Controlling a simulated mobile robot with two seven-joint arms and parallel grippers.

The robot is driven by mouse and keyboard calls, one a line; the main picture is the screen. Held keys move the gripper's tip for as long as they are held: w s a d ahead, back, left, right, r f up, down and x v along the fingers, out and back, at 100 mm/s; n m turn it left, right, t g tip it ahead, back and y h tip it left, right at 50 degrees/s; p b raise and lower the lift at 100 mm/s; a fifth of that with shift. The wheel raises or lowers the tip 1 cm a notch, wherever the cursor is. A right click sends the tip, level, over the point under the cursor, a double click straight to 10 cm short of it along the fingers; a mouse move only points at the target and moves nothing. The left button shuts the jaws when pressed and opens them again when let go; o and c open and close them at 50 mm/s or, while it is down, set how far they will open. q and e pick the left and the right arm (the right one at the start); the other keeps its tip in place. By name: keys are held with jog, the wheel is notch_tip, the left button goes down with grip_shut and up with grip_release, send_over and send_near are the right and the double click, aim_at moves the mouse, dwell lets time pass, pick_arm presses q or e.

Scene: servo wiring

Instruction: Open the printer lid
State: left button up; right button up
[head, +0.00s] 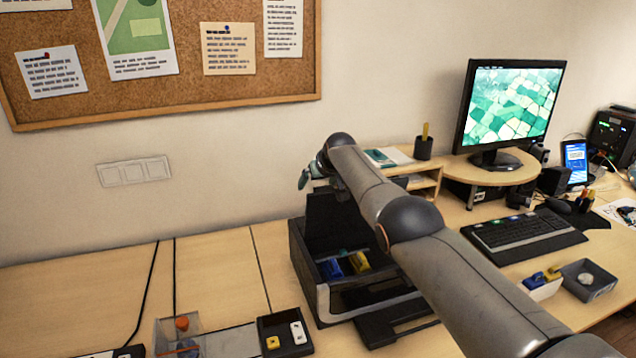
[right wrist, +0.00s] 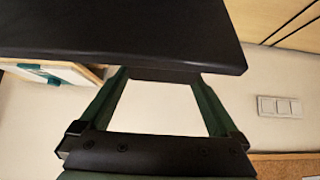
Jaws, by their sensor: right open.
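The printer (head: 318,292) is a dark box with a pale grey edge, standing on the desk in the middle of the head view. Its black lid (head: 333,222) stands raised, roughly upright, at the back. Blue and yellow pieces (head: 345,265) show inside the opening. My right gripper (head: 308,178) is above the lid's top edge, partly hidden by my own arm. In the right wrist view, my right gripper (right wrist: 163,76) is open, its green fingers apart. The dark lid panel (right wrist: 120,30) lies just beyond the fingertips; I cannot tell whether they touch. My left gripper is not in view.
A small black tray (head: 286,336) and a grey bin (head: 178,330) stand in front left of the printer. A wooden shelf (head: 428,182) is behind right. A monitor (head: 510,108) and keyboard (head: 512,233) are to the right. The desk left of the printer is mostly clear.

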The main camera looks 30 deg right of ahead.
jog(key=shift+r, duration=0.15)
jog(key=p+v, duration=0.1)
jog(key=v, duration=1.1)
jog(key=shift+p, duration=0.35)
jog(key=shift+s, duration=0.2)
dwell(0.5)
